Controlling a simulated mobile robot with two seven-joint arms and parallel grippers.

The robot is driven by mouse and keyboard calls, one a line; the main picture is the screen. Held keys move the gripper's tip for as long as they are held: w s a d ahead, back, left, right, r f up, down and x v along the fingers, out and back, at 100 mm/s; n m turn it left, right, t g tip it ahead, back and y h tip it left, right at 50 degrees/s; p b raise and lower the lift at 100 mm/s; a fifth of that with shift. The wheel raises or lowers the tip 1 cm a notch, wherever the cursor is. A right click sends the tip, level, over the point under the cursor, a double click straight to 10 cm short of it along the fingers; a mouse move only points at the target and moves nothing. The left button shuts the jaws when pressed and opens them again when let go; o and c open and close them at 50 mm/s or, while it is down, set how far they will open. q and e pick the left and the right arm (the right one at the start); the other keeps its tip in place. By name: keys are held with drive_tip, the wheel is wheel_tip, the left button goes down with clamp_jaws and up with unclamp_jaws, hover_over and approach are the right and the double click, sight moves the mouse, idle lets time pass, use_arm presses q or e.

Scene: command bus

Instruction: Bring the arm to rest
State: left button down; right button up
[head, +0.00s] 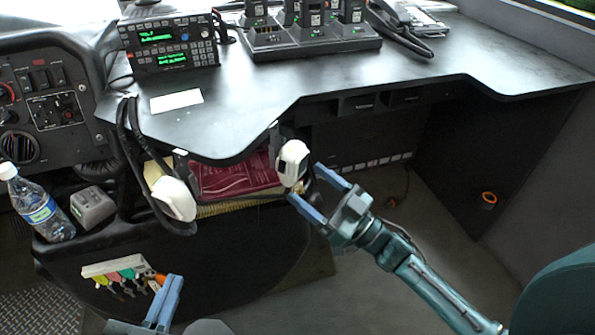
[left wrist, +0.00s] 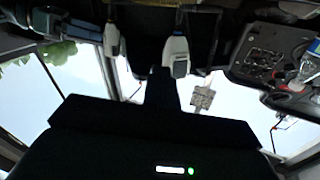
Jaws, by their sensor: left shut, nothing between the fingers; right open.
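My left gripper (head: 174,280) is low at the bottom left of the head view, in front of the dark lower panel. Its blue fingers are together with nothing between them. My right gripper (head: 304,182) is open, its blue fingers pointing up and left close to the white handset (head: 292,163) at the desk's front edge. I cannot tell whether they touch it. The right gripper also shows upside down at the upper left of the left wrist view (left wrist: 62,22).
A second white handset (head: 175,199) hangs at left by a black cable. The black desk (head: 330,85) carries a radio (head: 168,43) and a charger rack (head: 308,42). A bottle (head: 40,205) and grey box (head: 92,207) stand at left. A green seat (head: 560,292) is at lower right.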

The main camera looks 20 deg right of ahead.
use_arm(q)
drive_tip(key=shift+a+f+n+g+y+p, duration=0.1)
drive_tip(key=shift+a+n+g+y+p, duration=0.15)
drive_tip(key=shift+n+g+y+p, duration=0.05)
use_arm(e)
drive_tip(key=v, duration=0.8)
